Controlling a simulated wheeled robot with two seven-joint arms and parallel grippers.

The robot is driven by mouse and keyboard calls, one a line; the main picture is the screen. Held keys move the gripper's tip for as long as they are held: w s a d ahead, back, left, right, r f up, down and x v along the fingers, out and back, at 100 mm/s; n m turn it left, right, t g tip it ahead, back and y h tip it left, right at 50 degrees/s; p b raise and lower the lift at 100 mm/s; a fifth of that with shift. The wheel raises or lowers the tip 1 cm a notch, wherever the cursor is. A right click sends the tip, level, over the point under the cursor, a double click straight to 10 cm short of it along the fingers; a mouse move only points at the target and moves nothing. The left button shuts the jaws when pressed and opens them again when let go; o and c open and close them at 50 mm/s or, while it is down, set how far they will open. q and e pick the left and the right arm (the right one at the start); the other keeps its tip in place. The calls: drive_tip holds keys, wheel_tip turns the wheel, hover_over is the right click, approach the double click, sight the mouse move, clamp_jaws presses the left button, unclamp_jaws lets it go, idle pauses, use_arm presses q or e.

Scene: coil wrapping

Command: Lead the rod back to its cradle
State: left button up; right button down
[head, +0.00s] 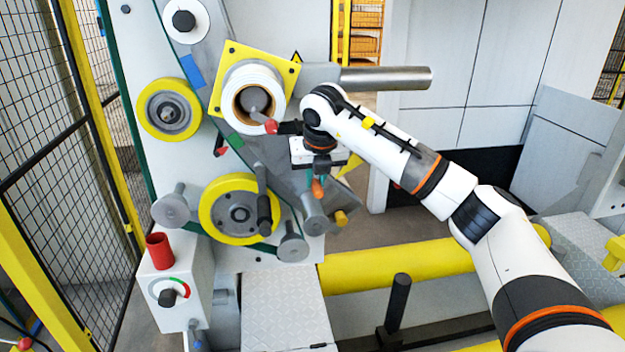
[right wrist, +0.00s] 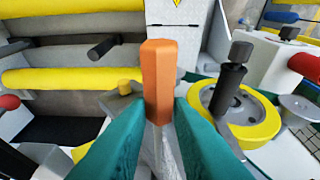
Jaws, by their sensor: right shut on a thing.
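My right gripper (head: 320,178) is in front of the machine's panel, above a grey roller end (head: 315,222) and to the right of the large yellow-rimmed wheel. In the right wrist view its teal fingers (right wrist: 160,112) are shut on an orange six-sided piece, which I take for the rod's handle (right wrist: 158,75). Its orange end also shows in the head view (head: 317,188), just below the fingers. My left gripper is not in view.
The yellow-rimmed wheel (head: 240,240) carries a dark crank handle (head: 264,212). A small yellow knob (head: 341,218) is right of the gripper. A yellow beam (head: 400,266) and a black post (head: 398,303) lie below. A steel shaft (head: 385,79) juts right above my arm.

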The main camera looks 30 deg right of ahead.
wheel_tip(320, 180, up, 6)
drive_tip(key=d+p, duration=0.2)
drive_tip(key=p, duration=0.1)
drive_tip(key=shift+s+d, duration=0.2)
drive_tip(key=shift+s, duration=0.2)
idle(0.5)
wheel_tip(320, 180, up, 8)
drive_tip(key=p, duration=0.6)
idle(0.5)
drive_tip(key=shift+a+r, duration=0.1)
idle(0.4)
drive_tip(key=a, duration=0.1)
drive_tip(key=w+a+p, duration=0.1)
drive_tip(key=a, duration=0.1)
drive_tip(key=shift+w+a, duration=0.1)
drive_tip(key=shift+a, duration=0.15)
idle(0.6)
